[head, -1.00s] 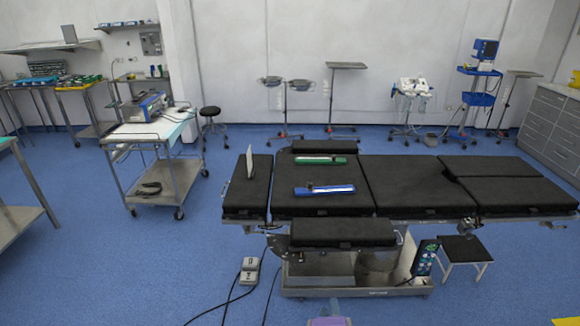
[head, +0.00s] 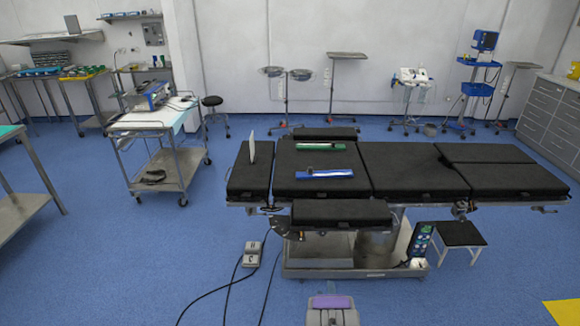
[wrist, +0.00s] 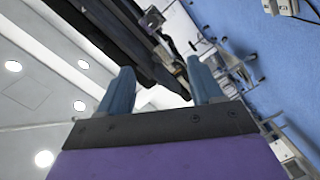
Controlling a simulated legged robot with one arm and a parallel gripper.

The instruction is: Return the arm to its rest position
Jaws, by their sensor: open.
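My gripper (wrist: 162,90) shows in the wrist view, with two blue-grey fingers spread apart and nothing between them. The wrist picture is tilted, with ceiling lights on the left and blue floor on the right. In the head view, only a purple and grey part of my arm shows at the bottom edge, in front of the operating table (head: 415,170). The fingers cannot be made out in that view. The arm part is apart from the table.
A foot pedal (head: 252,252) with cables lies on the floor. A steel cart (head: 155,135) stands left, a stool (head: 459,234) right. Blue floor (head: 130,265) is clear at front left.

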